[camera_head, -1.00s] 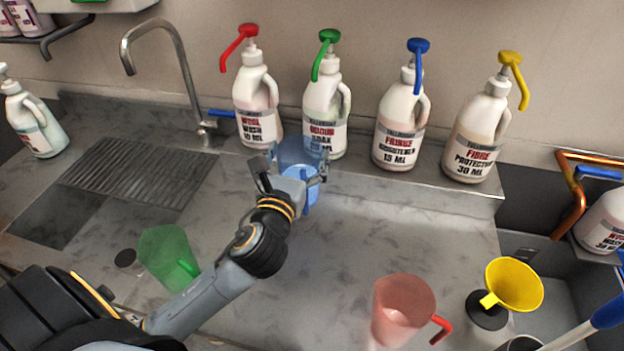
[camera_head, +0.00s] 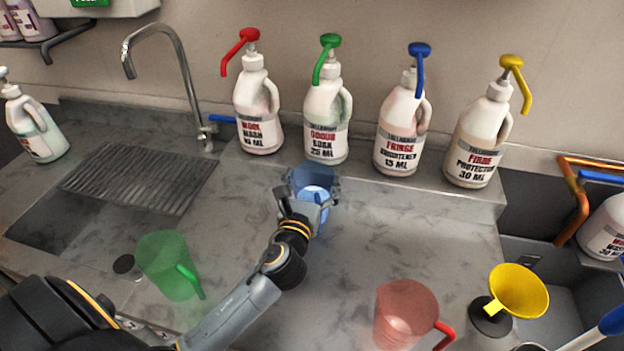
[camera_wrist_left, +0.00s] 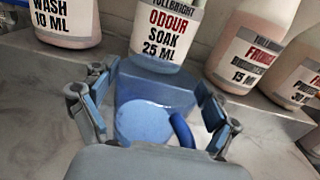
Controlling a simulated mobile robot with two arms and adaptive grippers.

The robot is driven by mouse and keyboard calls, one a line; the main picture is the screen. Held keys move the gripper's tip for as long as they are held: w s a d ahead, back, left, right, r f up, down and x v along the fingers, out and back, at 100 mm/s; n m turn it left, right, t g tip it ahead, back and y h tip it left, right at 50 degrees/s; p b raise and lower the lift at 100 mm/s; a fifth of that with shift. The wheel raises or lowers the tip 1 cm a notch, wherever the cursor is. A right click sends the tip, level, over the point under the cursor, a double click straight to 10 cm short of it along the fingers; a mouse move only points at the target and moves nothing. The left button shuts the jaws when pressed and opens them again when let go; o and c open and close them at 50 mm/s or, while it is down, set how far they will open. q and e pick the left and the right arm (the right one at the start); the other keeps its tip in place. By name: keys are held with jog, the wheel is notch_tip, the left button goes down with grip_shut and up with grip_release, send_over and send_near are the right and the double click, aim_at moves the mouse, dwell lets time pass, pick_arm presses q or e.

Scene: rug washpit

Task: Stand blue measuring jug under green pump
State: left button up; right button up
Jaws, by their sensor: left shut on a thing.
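The blue measuring jug (camera_head: 314,183) is held by my left gripper (camera_head: 305,200) in front of the bottle with the green pump. It also shows in the left wrist view (camera_wrist_left: 150,115), between the two fingers (camera_wrist_left: 152,108), with its blue handle toward the right. The green pump (camera_head: 328,42) tops the Odour Soak 25 ML bottle (camera_head: 326,125), which stands on the back ledge; its spout points down and left. I cannot tell whether the jug touches the counter. My right gripper is not in view.
Bottles with red (camera_head: 257,110), blue (camera_head: 400,130) and yellow (camera_head: 478,135) pumps stand along the ledge (camera_head: 450,192). A green jug (camera_head: 165,262), a red jug (camera_head: 400,315) and a yellow funnel (camera_head: 520,290) are nearer. The middle counter (camera_head: 370,245) is clear.

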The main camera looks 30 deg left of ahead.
pick_arm(q)
jog(key=o, duration=1.6)
jog(key=shift+f, duration=0.1)
jog(key=b+v, duration=0.2)
jog(key=v, duration=1)
jog(key=shift+r, duration=0.25)
